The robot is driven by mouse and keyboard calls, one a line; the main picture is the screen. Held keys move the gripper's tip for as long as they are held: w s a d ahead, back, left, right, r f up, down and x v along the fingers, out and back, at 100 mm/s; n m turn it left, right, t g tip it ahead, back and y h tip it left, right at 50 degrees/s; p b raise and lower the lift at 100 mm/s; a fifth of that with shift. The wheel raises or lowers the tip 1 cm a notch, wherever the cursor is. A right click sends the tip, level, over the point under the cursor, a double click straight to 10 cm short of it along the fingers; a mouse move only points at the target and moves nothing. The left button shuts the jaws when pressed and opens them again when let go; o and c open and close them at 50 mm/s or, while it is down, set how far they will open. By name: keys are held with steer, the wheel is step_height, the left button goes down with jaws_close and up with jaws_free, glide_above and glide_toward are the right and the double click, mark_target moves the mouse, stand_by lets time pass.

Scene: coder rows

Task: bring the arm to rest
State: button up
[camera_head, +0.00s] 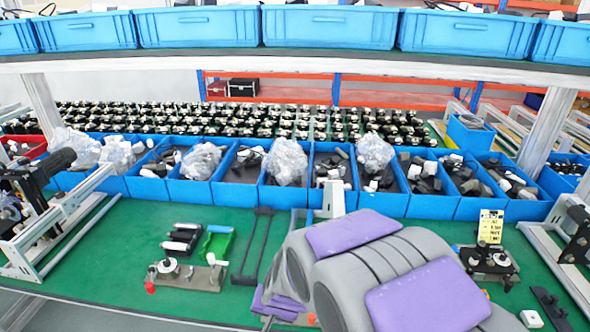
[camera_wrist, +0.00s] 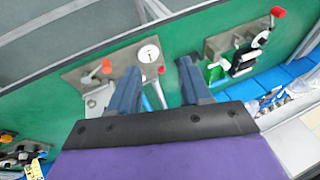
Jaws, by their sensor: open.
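My gripper (camera_wrist: 158,78) shows in the wrist view with its two blue-grey fingers spread apart. No object is held between them. Beyond the fingers are the green bench top and a metal fixture with a dial gauge (camera_wrist: 149,53). I cannot tell how far the fingertips are from them. In the head view my grey and purple arm reaches over the bench from the lower right. It hides part of the bench, and the gripper's fingers cannot be made out there.
On the green bench (camera_head: 120,240) stand a gauge fixture (camera_head: 190,275), a green part (camera_head: 217,243) and a black-based fixture with a yellow label (camera_head: 490,228). Blue bins (camera_head: 390,203) line the back. A shelf (camera_head: 300,62) with blue crates crosses above. Metal frames stand at both sides.

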steer(key=s+d+r+n+g+h+b, duration=0.1)
steer(key=s+d+r, duration=0.3)
steer(key=s+d, duration=0.6)
steer(key=s+d+r+g+h+b, duration=0.1)
steer(key=s+d+r+g+b, duration=0.1)
steer(key=s+d, duration=0.9)
steer(key=s+r+g, duration=0.1)
steer(key=s+g, duration=0.1)
steer(key=s, duration=0.3)
steer(key=shift+s+r+n+h, duration=0.25)
steer(key=shift+r+n+h, duration=0.1)
steer(key=shift+n+h, duration=0.05)
steer(key=shift+a, duration=0.1)
